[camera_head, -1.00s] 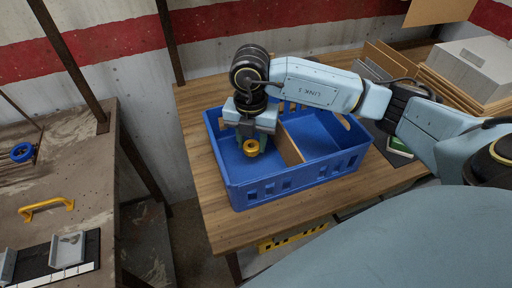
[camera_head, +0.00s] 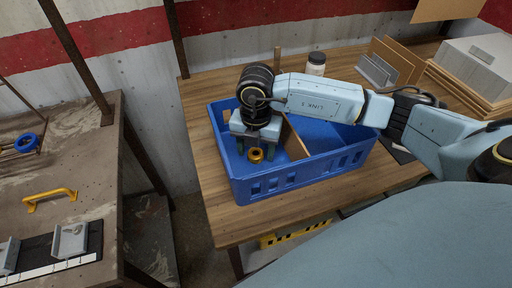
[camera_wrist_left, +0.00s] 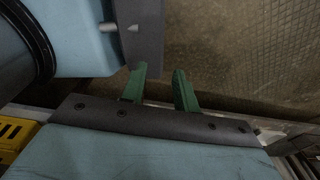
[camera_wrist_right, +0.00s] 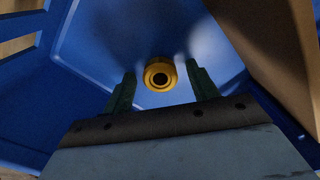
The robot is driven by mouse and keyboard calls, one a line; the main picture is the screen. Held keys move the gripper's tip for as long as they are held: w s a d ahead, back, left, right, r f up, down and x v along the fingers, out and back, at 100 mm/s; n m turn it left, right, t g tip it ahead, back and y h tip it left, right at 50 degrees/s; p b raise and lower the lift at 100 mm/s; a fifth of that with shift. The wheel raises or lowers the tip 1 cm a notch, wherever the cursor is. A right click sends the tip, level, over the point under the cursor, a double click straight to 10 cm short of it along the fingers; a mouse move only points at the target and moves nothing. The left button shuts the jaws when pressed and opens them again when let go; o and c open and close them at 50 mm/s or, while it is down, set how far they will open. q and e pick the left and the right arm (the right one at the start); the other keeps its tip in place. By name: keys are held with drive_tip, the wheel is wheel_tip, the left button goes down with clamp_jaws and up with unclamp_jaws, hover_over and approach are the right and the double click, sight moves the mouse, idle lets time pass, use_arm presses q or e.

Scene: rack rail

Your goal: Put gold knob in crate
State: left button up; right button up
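The gold knob (camera_head: 255,154) is inside the blue crate (camera_head: 262,190), in its left compartment, left of a wooden divider (camera_head: 297,146). My right gripper (camera_head: 256,148) points down into that compartment. In the right wrist view the knob (camera_wrist_right: 160,75) shows between and beyond the two green fingertips (camera_wrist_right: 163,85), with a gap on each side. The right gripper is open and the knob appears to rest on the crate floor. My left gripper (camera_wrist_left: 159,86) is open and empty over the floor in the left wrist view; the head view does not show it.
The crate stands on a wooden table (camera_head: 225,222). Behind it are a white-lidded jar (camera_head: 316,64) and a grey rack with boards (camera_head: 378,70). A brown bench at left holds a yellow handle (camera_head: 48,198) and a blue ring (camera_head: 26,143).

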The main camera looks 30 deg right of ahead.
sight(256, 152)
drive_tip(key=shift+r, duration=0.1)
drive_tip(key=shift+r, duration=0.35)
use_arm(q)
drive_tip(key=shift+d+r+p, duration=0.6)
use_arm(e)
wheel_tip(256, 152, up, 12)
drive_tip(key=shift+f, duration=0.25)
